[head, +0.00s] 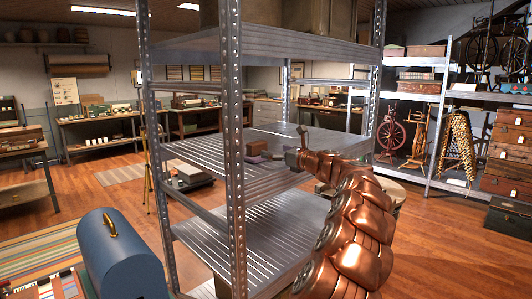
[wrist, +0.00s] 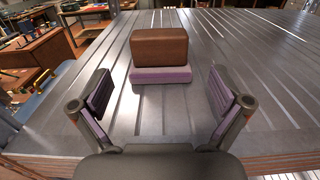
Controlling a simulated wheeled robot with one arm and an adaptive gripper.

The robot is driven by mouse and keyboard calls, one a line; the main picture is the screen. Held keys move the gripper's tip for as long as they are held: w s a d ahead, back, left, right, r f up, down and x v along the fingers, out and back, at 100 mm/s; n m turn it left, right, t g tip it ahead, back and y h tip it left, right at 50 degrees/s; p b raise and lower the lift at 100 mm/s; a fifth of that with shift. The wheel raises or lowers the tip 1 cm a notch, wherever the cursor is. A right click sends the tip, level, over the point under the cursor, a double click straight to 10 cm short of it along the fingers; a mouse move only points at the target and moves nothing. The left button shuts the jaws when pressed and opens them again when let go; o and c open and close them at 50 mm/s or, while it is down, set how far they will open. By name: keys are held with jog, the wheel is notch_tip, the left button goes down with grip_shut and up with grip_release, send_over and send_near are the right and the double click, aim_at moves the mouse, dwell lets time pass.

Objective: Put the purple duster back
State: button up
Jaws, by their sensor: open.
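The purple duster (wrist: 162,76) lies flat on the ribbed metal shelf (wrist: 255,80), a brown block-like top above a pale purple base. In the wrist view it is ahead of my gripper (wrist: 160,92), roughly between the lines of the two fingers but beyond their tips. The fingers are spread apart, with nothing between them.
The metal rack's front post (head: 232,150) stands close to the duster in the head view. An upper shelf (head: 280,46) hangs above, and a lower shelf (head: 250,240) looks bare. A blue domed case (head: 120,258) stands at the front left. The shelf around the duster is mostly clear.

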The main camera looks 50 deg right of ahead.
jog(key=shift+s+a, duration=0.1)
jog(key=shift+s, duration=1.75)
jog(key=shift+a, duration=0.1)
